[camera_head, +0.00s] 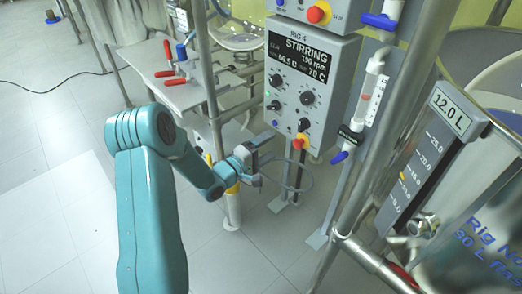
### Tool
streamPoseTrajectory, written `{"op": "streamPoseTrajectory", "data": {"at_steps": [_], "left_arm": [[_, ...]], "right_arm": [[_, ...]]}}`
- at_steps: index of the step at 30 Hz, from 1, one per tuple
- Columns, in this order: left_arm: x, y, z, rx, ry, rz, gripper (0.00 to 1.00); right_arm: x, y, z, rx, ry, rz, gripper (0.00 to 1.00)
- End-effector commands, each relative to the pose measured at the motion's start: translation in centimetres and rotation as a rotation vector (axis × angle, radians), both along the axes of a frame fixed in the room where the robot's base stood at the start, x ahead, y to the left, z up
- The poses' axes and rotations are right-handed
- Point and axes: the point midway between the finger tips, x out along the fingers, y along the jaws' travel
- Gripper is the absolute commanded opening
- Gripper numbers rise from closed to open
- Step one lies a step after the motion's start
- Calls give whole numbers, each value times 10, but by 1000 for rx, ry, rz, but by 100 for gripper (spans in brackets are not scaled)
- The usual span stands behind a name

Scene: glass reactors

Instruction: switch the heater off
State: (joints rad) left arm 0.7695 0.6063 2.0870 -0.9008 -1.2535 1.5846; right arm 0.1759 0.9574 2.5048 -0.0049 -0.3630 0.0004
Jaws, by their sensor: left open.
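The grey control box (309,75) labelled RIG 4 stands right of the picture's middle. Its lit display (297,57) reads STIRRING, about 190 rpm, with two temperatures, about 66.5 C and 70 C. Several black knobs sit below it, among them an upper right knob (307,97) and a lower right knob (304,124). Their labels are too small to read, so I cannot tell which one is the heater's. A small green light (267,90) glows on the panel. My left gripper (268,160) is open and empty, below and left of the box. My right gripper is out of view.
A vessel with a 12.0 L gauge (425,160) is at far right. Floor at left is mostly clear.

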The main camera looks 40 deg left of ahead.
Motion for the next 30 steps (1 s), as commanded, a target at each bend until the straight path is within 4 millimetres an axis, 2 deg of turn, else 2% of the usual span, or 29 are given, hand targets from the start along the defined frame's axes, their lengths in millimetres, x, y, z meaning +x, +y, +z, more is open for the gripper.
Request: {"op": "streamPoseTrajectory", "data": {"at_steps": [3, 7, 25, 28, 30], "left_arm": [[-17, 2, 0, 0, 1, 2, 81], [-25, 2, 0, 1, 0, 0, 81], [-25, 0, -3, 5, 8, -1, 81], [-19, -19, -24, 51, 78, -6, 81], [-15, -47, -54, 126, 184, -29, 81]], "right_arm": [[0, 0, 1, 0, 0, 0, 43], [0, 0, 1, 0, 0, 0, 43], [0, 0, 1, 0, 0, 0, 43], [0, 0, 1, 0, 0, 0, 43], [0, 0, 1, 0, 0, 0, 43]]}}
